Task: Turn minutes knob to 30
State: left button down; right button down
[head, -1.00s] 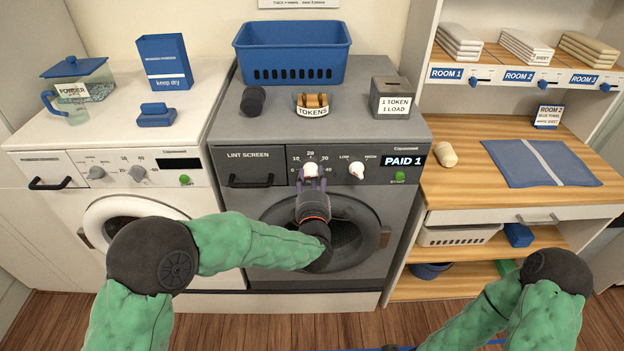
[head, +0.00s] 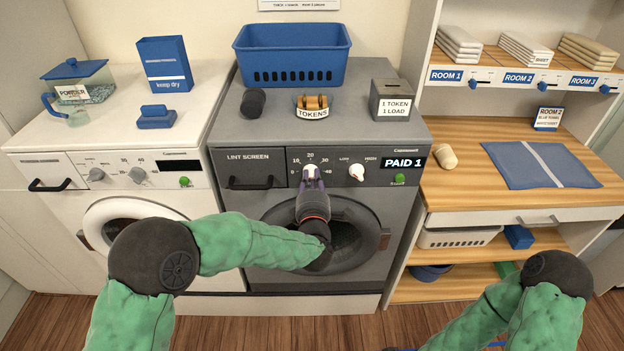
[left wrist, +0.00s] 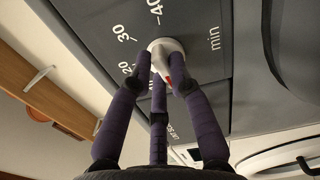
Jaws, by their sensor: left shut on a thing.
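The minutes knob (head: 310,171) is a white dial on the grey dryer's panel, with numbers around it and "min" beside it. In the left wrist view the white knob (left wrist: 163,47) shows a red mark low on it, on the side away from the 40. I cannot tell exactly which number it points at. My left gripper (head: 311,181) is at the knob, its purple fingers shut on it; the fingers (left wrist: 164,76) partly cover it and the lower numbers. 20, 30 and 40 are readable there. My right gripper is out of view.
A second white knob (head: 356,172), marked LOW and HIGH, is to the right, near a green start button (head: 399,178) and a "PAID 1" display (head: 404,162). The lint screen handle (head: 250,182) is to the left. The round dryer door (head: 372,238) is below my left wrist.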

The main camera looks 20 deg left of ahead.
pick_arm(q)
jog(key=m, duration=0.3)
jog(key=shift+f+m, duration=0.15)
jog(key=shift+m, duration=0.25)
jog(key=m, duration=0.3)
jog(key=shift+d+m+p, duration=0.1)
jog(key=shift+m+p, duration=0.2)
jog(key=m+p, duration=0.1)
jog(key=m, duration=0.2)
jog(key=shift+f+m, duration=0.1)
jog(key=shift+m, duration=0.2)
jog(key=shift+a+f+m+p, duration=0.1)
jog(key=shift+m+p, duration=0.95)
jog(key=shift+m, duration=2)
jog(key=shift+a+f+m+p, duration=0.15)
jog(key=shift+m+p, duration=0.9)
jog(key=shift+m, duration=1.95)
jog(key=shift+f+m+p, duration=0.1)
jog(key=shift+m+p, duration=0.95)
jog(key=shift+m, duration=2)
jog(key=shift+s, duration=0.1)
jog(key=c, duration=1.1)
grip_release()
jog(key=shift+c, duration=0.2)
